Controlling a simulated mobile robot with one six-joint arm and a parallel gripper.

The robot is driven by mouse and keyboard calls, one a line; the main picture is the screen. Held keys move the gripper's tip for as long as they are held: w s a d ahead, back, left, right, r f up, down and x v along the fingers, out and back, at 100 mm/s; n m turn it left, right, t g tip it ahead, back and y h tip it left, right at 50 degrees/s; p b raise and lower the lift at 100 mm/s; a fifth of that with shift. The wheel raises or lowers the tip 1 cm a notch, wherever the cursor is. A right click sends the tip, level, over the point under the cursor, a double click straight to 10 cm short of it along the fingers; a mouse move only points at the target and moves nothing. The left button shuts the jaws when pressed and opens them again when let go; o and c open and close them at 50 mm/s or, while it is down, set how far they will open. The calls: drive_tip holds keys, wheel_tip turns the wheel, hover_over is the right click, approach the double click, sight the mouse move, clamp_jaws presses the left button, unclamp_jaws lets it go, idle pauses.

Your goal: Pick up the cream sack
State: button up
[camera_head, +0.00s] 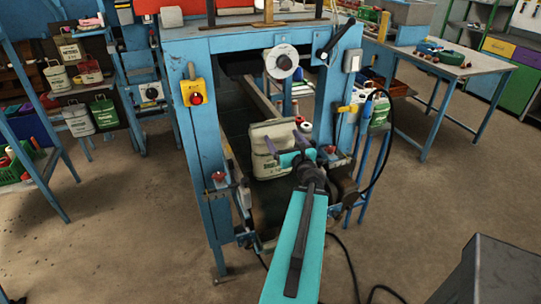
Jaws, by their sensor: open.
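My gripper (286,143) is at the end of my teal arm, in front of the sack's right upper part in this view. Its jaws are open. The gripper and arm hide part of the sack's right side. I cannot tell whether the fingers touch the sack or are apart from it.
The machine's blue frame (201,160) closely surrounds the sack, with posts on both sides. A yellow box with a red button (195,93) is on the left post. Other sacks (78,120) sit on racks at left. A grey box (490,272) stands lower right.

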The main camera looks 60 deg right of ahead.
sight(274, 136)
drive_tip(key=shift+w+d+f+b, duration=0.2)
drive_tip(key=shift+w+b, duration=0.15)
drive_tip(key=shift+b, duration=0.4)
drive_tip(key=b+x, duration=0.2)
drive_tip(key=x, duration=0.1)
drive_tip(key=b+x, duration=0.2)
drive_tip(key=x, duration=0.1)
drive_tip(key=shift+w+d+r, duration=0.2)
drive_tip(key=shift+w, duration=0.1)
drive_tip(key=shift+w+d, duration=0.35)
drive_tip(key=shift+w, duration=0.15)
drive_tip(key=shift+w, duration=0.1)
drive_tip(key=shift+p+x, duration=1)
drive_tip(key=shift+x, duration=1.45)
drive_tip(key=shift+f, duration=0.15)
